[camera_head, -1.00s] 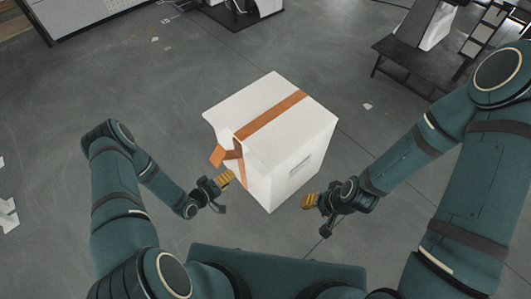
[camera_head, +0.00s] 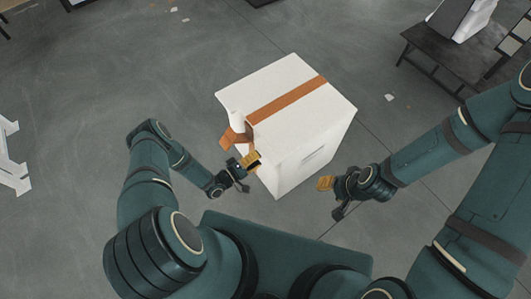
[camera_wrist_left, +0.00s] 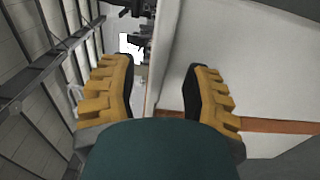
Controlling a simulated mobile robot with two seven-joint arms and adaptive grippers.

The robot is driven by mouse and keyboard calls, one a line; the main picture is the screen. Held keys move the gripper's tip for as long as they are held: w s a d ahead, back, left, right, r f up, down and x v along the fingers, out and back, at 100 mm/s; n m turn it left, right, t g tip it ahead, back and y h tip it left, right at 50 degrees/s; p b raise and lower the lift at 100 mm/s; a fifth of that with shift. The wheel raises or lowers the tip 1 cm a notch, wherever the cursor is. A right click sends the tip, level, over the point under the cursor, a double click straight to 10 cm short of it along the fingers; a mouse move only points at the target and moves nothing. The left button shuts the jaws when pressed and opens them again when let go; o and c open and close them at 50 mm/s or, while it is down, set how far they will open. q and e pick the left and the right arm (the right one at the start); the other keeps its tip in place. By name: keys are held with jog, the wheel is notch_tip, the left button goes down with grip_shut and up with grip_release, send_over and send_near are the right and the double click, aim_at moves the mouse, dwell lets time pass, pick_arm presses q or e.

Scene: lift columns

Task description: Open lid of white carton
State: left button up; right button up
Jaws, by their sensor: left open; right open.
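The white carton (camera_head: 290,95) stands on the floor in front of me in the head view, with an orange-brown tape strip (camera_head: 287,100) across its top. The lid looks closed. My left gripper (camera_head: 247,163) is open beside the carton's near left corner; I cannot tell whether it touches. In the left wrist view the open fingers (camera_wrist_left: 155,95) have a carton panel (camera_wrist_left: 235,55) just beyond the right finger. My right gripper (camera_head: 332,185) is open and empty, apart from the carton's near right side.
A dark bench (camera_head: 448,58) with a white item on it stands at the upper right. A white object (camera_head: 12,160) is at the left edge. The grey floor (camera_head: 100,70) around the carton is mostly clear, with small scraps.

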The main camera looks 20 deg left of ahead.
aim_at(265, 152)
pick_arm(q)
jog(key=shift+x, duration=2.3)
grip_shut()
